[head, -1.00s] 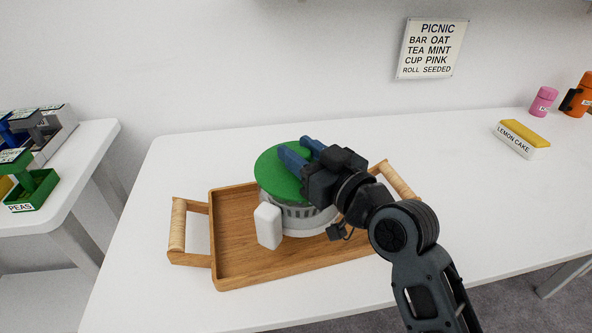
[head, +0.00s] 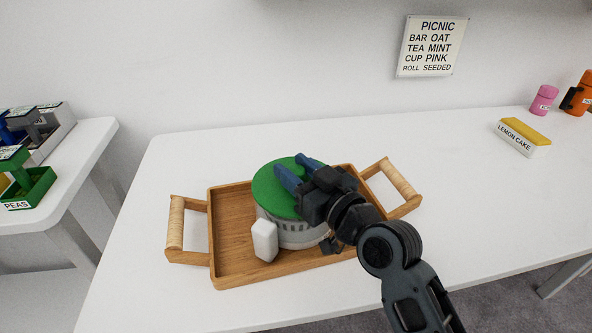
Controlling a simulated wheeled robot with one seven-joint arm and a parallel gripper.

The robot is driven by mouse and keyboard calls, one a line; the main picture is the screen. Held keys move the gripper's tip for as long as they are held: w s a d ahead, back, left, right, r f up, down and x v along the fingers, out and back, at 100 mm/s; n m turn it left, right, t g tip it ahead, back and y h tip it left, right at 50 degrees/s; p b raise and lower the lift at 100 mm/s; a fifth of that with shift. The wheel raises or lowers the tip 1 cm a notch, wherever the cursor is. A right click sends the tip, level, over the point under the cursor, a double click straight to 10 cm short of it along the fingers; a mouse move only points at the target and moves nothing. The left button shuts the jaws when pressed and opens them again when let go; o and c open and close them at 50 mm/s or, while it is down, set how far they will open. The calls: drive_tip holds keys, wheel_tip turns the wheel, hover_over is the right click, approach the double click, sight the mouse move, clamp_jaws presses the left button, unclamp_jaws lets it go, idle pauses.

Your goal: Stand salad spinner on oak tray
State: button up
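The salad spinner (head: 266,190) has a green lid, a pale slotted bowl and a white block-like handle on its near left side. It is upright, inside the rim of the oak tray (head: 232,240), and seems to rest on the tray floor; its underside is hidden. The tray lies on the white table and has a pale round handle at each end. My gripper (head: 296,170) reaches over the lid from the right. Its two blue fingers are a little apart with green between them, and they appear shut on the spinner's top; the exact contact is hidden.
A yellow-topped lemon cake box (head: 523,138), a pink container (head: 543,100) and an orange mug (head: 580,95) stand at the far right. A side table (head: 75,160) at left holds a green peas bin (head: 30,188) and other bins. The table is clear around the tray.

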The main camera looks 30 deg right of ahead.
drive_tip(key=o, duration=0.4)
drive_tip(key=shift+f, duration=0.25)
drive_tip(key=shift+o, duration=0.2)
drive_tip(key=shift+r, duration=0.2)
drive_tip(key=s+d+b, duration=0.1)
drive_tip(key=s+d, duration=0.1)
drive_tip(key=s, duration=1)
drive_tip(key=shift+r+b, duration=0.2)
drive_tip(key=shift+b, duration=0.15)
drive_tip(key=s+f, duration=0.1)
drive_tip(key=s, duration=0.1)
drive_tip(key=s+f+h, duration=0.1)
drive_tip(key=s+f, duration=0.1)
drive_tip(key=s+f+m+g+h, duration=0.1)
drive_tip(key=s+f, duration=0.1)
drive_tip(key=s, duration=0.1)
drive_tip(key=shift+d+f, duration=0.15)
drive_tip(key=shift+d, duration=0.25)
drive_tip(key=s+a+f+g, duration=0.1)
drive_tip(key=s, duration=0.9)
drive_tip(key=s+a+f+m+g+h, duration=0.1)
drive_tip(key=s, duration=1)
drive_tip(key=shift+s+a, duration=0.3)
drive_tip(key=shift+a, duration=0.1)
